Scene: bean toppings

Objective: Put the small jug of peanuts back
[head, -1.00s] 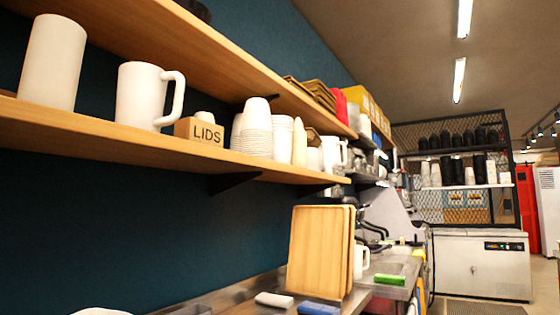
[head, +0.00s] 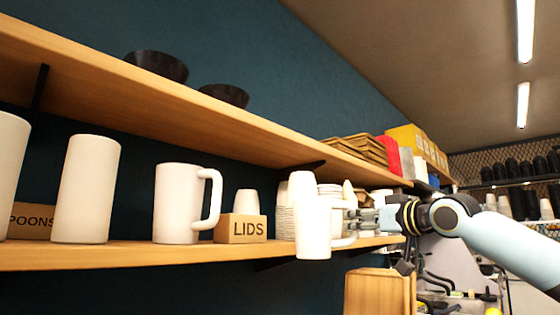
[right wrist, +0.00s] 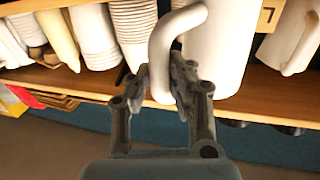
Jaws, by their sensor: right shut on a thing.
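A tall white jug (head: 312,225) hangs upright in front of the lower shelf's edge, just right of the LIDS box. Its contents do not show. My right gripper (head: 358,224) reaches in from the right and is shut on the jug's handle. In the right wrist view the fingers (right wrist: 163,85) close around the curved handle (right wrist: 165,50), and the white body (right wrist: 222,45) is beside them. Another white jug with a handle (head: 178,205) stands on the shelf left of the LIDS box. My left gripper is not in view.
The lower wooden shelf (head: 130,256) also bears a plain white cylinder (head: 86,190), the LIDS box (head: 241,229) and stacked cups (head: 284,212). The upper shelf (head: 200,100) overhangs it with dark bowls (head: 157,66). A wooden board (head: 378,292) stands below.

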